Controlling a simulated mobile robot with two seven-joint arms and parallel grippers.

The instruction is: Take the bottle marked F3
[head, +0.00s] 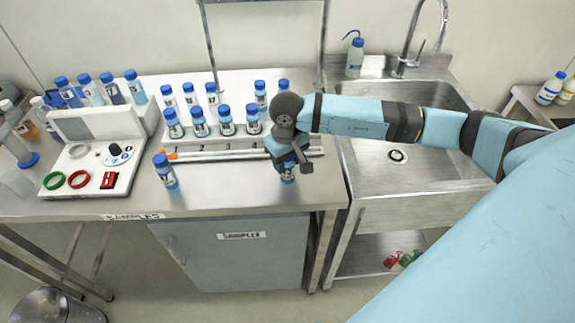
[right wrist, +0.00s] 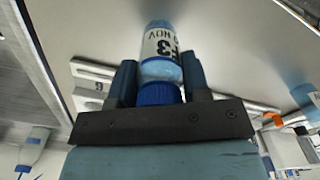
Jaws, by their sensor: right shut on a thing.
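The bottle marked F3 (right wrist: 158,45) shows its white label in the right wrist view, with its blue cap between my right gripper's fingers (right wrist: 159,80). My right gripper (head: 290,160) is shut on this bottle near the bench's front edge in the head view. Only the lower part of the bottle (head: 288,175) shows there, below the gripper. I cannot tell whether its base touches the bench. My left gripper is not in view.
A single blue-capped bottle (head: 165,171) stands on the steel bench (head: 225,185) to the left. Racks with several similar bottles (head: 227,121) stand behind. A white device (head: 95,165) is at the left. A sink (head: 400,180) lies to the right.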

